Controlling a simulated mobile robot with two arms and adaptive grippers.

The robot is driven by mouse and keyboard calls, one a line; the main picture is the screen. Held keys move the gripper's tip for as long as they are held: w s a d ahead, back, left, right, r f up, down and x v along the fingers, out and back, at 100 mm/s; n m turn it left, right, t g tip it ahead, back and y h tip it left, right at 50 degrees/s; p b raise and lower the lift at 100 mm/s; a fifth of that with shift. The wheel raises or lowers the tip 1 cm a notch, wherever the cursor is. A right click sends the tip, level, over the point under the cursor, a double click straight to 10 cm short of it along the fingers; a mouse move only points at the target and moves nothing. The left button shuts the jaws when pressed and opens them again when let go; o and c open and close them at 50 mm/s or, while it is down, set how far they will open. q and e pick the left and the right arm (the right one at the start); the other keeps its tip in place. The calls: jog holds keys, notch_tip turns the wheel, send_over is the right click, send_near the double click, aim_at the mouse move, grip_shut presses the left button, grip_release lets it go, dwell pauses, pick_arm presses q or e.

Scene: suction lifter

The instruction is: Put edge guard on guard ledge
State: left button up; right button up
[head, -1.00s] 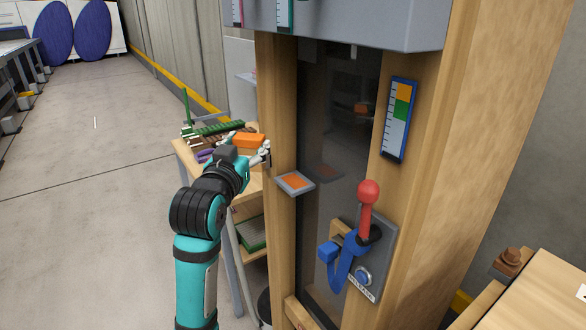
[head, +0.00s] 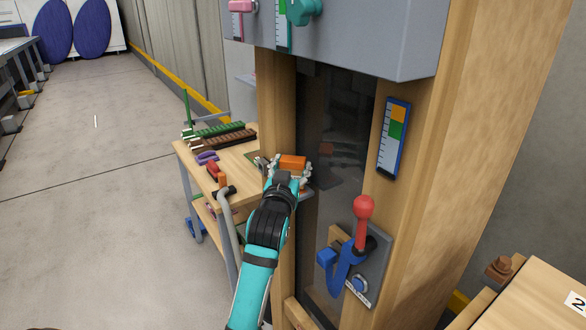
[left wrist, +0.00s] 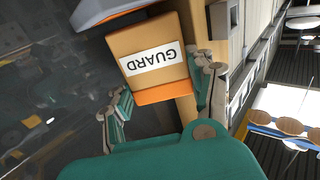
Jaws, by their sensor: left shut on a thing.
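The edge guard is an orange block (head: 293,162); in the left wrist view its tan face (left wrist: 147,55) carries a white GUARD label. My left gripper (head: 290,171) is shut on it, with fingers on both sides. It holds the guard in front of the left wooden post, at the guard ledge. The ledge (head: 307,192) is a small grey shelf on that post, mostly hidden behind my gripper. I cannot tell whether the guard touches the ledge. My right gripper is not in view.
A wooden cart (head: 190,158) with green and brown strips and tools stands behind, to the left. A grey box (head: 350,40) overhangs above.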

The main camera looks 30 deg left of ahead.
pick_arm(q)
jog(key=shift+w+d+f+p, duration=0.1)
jog(key=shift+w+f+p, duration=0.05)
jog(key=shift+f+p, duration=0.15)
jog(key=shift+f, duration=0.2)
jog(key=o, duration=1.1)
jog(key=shift+o, duration=0.2)
jog(key=b+v, duration=0.2)
jog(key=v, duration=1)
jog(key=shift+b, duration=0.4)
jog(key=shift+r, duration=0.1)
